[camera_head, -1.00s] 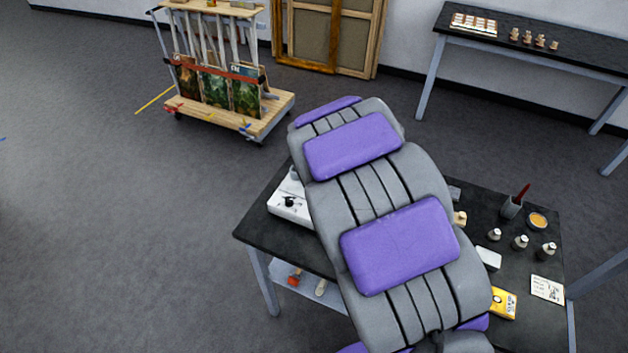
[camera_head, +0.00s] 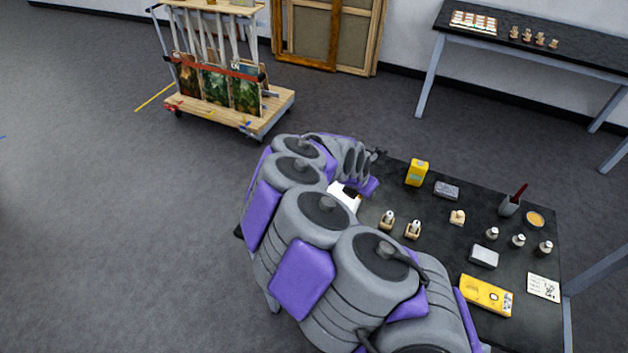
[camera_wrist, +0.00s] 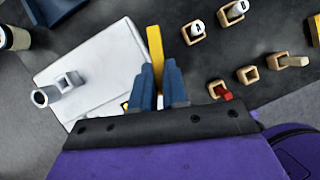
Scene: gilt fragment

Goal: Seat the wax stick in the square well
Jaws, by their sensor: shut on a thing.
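My gripper (camera_wrist: 160,88) has two blue fingers shut on a yellow stick, which I take for the wax stick (camera_wrist: 155,45). The stick points up the picture, away from the fingers, over or beside the white device; whether it touches anything is unclear. Several square wooden holders stand to the right in the wrist view. One holder (camera_wrist: 248,75) shows a dark, empty-looking opening, and another (camera_wrist: 219,91) has a red piece in it. Which one is the square well is not certain. In the head view my arm hides the fingers and the held stick.
A white device (camera_wrist: 85,75) with a round spout lies left of the fingers. Small bottles stand in wooden holders (camera_head: 413,230). The black table (camera_head: 440,260) also carries a yellow box (camera_head: 417,172), a yellow packet (camera_head: 486,295), a grey block (camera_head: 484,257) and a brush cup (camera_head: 509,207).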

